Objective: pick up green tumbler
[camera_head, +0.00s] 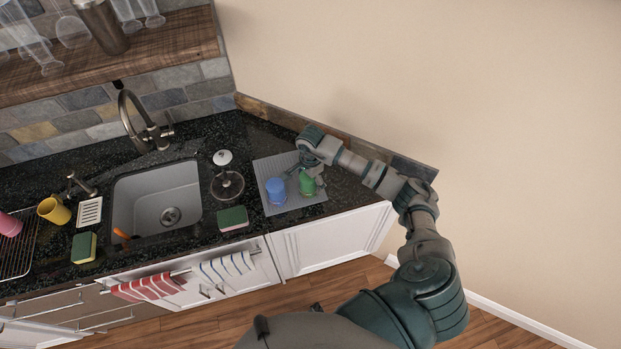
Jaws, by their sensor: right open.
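The green tumbler (307,184) stands on a grey mat (309,202) at the right end of the dark counter. A blue tumbler (276,190) stands just left of it on the same mat. My right gripper (304,172) is open, directly above and behind the green tumbler, with its fingers close to the tumbler's upper part. I cannot tell whether they touch it. My left gripper is not in view.
A sink (160,200) with a faucet (146,125) lies left of the mat. A wall (430,80) bounds the counter behind and at right.

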